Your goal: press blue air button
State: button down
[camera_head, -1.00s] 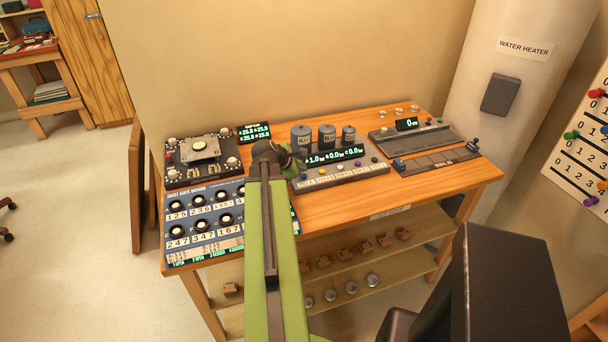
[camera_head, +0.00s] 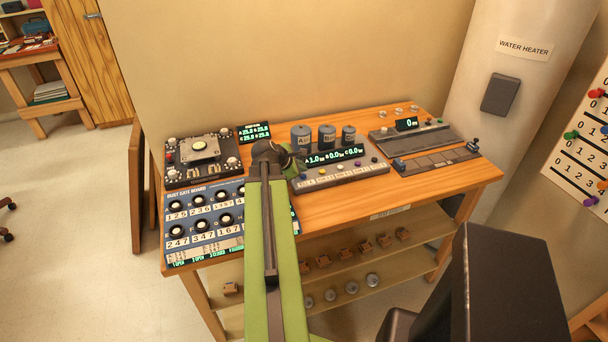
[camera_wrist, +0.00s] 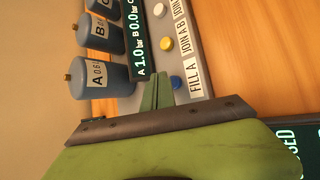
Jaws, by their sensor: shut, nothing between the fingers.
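The blue button (camera_wrist: 176,82) sits on the grey air panel (camera_head: 345,173), beside the "FILL A" label in the wrist view. My gripper (camera_wrist: 163,76) is shut and empty, its green fingertips over the panel right beside the blue button. I cannot tell whether they touch the panel or the button. In the head view my gripper (camera_head: 297,166) is at the panel's left end and the blue button is hidden there. The panel display (camera_head: 335,154) reads A 1.0, B 0.0, C 0.0 bar. Tank A (camera_wrist: 98,76) stands behind the display.
A yellow button (camera_wrist: 166,43) and a white button (camera_wrist: 159,10) follow along the panel. The blue gate board (camera_head: 205,217) lies left of my arm. A knobbed device (camera_head: 200,153) stands at the back left. Bare wood (camera_head: 350,208) lies in front of the panel.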

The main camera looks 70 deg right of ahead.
jog(key=shift+f+b, duration=0.35)
jog(key=shift+f, duration=0.1)
jog(key=shift+f+b, duration=0.45)
dwell(0.4)
jog(key=shift+r, duration=0.15)
jog(key=shift+r+p, duration=0.75)
jog(key=shift+p, duration=0.15)
notch_tip(320, 180, up, 5)
jog(key=p, duration=0.5)
jog(key=shift+r, duration=0.1)
dwell(0.5)
